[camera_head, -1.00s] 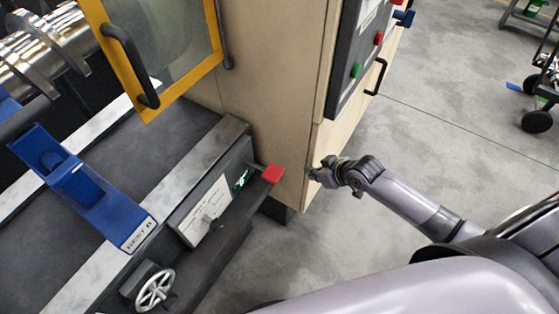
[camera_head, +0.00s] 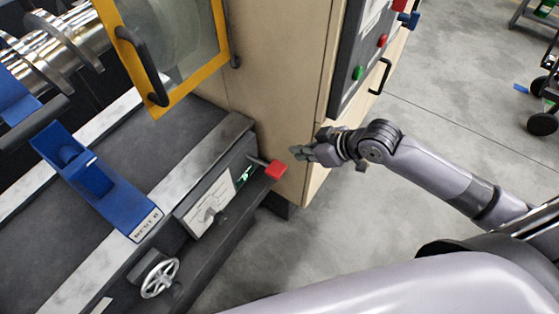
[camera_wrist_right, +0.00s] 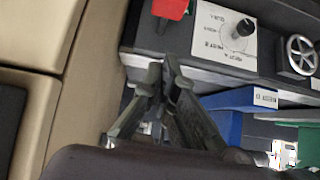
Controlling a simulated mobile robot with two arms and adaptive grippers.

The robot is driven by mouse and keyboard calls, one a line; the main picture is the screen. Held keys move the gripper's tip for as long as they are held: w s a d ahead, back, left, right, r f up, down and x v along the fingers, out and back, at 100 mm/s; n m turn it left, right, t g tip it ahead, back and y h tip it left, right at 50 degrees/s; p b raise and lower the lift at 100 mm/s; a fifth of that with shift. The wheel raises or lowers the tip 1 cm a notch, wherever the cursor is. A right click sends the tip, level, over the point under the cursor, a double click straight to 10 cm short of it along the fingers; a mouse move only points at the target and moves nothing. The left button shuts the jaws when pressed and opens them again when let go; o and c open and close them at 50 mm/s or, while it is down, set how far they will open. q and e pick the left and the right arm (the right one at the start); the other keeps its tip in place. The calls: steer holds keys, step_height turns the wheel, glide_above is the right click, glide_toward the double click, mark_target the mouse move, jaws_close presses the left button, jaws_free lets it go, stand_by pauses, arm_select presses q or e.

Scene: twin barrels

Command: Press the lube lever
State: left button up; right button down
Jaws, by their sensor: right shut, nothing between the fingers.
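The lube lever has a red handle (camera_head: 276,169) on a thin rod and sticks out from the end of the dark machine bed. Its red end also shows in the right wrist view (camera_wrist_right: 170,9) at the top edge. My right gripper (camera_head: 294,153) is shut and empty, just above and to the right of the red handle in the head view, apart from it. In the right wrist view its fingertips (camera_wrist_right: 163,72) are together below the red handle. My left gripper is not in view.
A labelled panel with a knob (camera_head: 210,215) and a handwheel (camera_head: 160,278) are on the bed's front. A blue rest (camera_head: 95,185) stands on the bed. The beige cabinet (camera_head: 275,75) with a button panel (camera_head: 365,50) rises behind my gripper. Open floor lies to the right.

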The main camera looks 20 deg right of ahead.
steer(key=p, duration=0.1)
glide_above(279, 169)
steer(key=f, duration=0.5)
steer(key=shift+s+d+f, duration=0.2)
steer(key=shift+s+f, duration=0.1)
steer(key=shift+f, duration=0.05)
steer(key=f, duration=0.3)
steer(key=shift+w+a+f, duration=0.2)
steer(key=shift+w+f, duration=0.05)
steer(key=shift+f, duration=0.05)
steer(key=shift+f+p, duration=0.3)
steer(key=shift+f, duration=0.35)
steer(key=f+t+b, duration=0.1)
steer(key=b, duration=0.2)
steer(key=f+t+y+b, duration=0.1)
steer(key=f+b, duration=0.1)
steer(key=b, duration=0.2)
steer(key=s+d+f+t+y+b, duration=0.1)
steer(key=f+b, duration=0.1)
steer(key=b, duration=0.2)
steer(key=shift+s, duration=0.1)
steer(key=shift+f+b, duration=0.3)
steer(key=shift+b, duration=0.1)
